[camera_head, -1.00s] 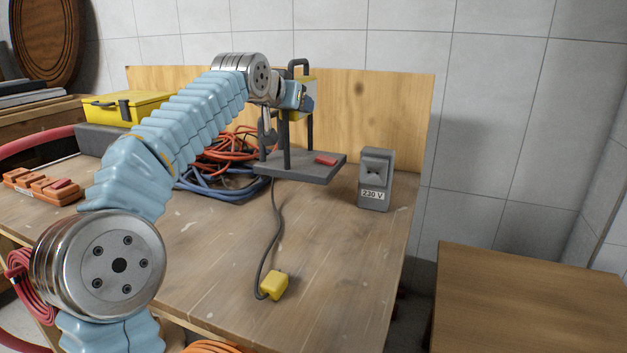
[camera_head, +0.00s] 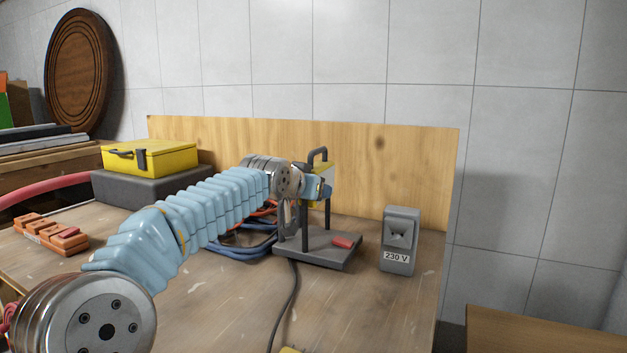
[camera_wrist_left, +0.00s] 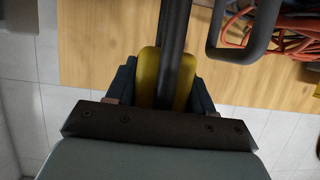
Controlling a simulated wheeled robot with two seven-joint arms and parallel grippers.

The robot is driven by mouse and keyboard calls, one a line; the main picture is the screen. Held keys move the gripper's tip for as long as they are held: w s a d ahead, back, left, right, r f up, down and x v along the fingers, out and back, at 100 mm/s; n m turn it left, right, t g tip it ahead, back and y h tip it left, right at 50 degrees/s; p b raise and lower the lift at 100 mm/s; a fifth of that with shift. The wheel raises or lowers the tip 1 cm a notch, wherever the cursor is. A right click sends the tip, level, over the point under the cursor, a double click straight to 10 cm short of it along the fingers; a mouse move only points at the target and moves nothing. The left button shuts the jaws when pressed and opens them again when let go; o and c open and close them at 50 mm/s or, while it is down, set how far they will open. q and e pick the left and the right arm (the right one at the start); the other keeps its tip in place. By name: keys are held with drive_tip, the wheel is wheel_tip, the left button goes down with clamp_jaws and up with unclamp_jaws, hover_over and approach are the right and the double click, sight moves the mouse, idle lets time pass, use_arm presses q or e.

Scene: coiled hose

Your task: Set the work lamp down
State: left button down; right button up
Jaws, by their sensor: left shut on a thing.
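The work lamp has a flat grey base (camera_head: 322,252), dark posts and a top handle, and a yellow head (camera_head: 322,172). It is upright over the back of the bench (camera_head: 230,305). I cannot tell whether the base touches the wood or hangs just above it. My left gripper (camera_head: 318,188) is shut on the lamp at its upper part. A dark cable (camera_head: 287,308) runs from the lamp toward the front. My right gripper is out of view.
A grey 230 V socket box (camera_head: 399,240) stands right of the lamp. Coiled blue hose (camera_head: 240,248) and orange cable lie close to its left. A wooden board (camera_head: 400,165) rises behind. A yellow case (camera_head: 160,158) and an orange block (camera_head: 50,235) are further left.

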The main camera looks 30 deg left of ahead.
use_arm(q)
drive_tip(key=shift+f, duration=0.85)
drive_tip(key=shift+c, duration=2.1)
unclamp_jaws()
drive_tip(key=shift+f, duration=0.15)
drive_tip(key=shift+s, duration=0.1)
drive_tip(key=b+v, duration=0.2)
drive_tip(key=v, duration=0.9)
drive_tip(key=shift+s+r, duration=0.2)
drive_tip(key=shift+s, duration=0.2)
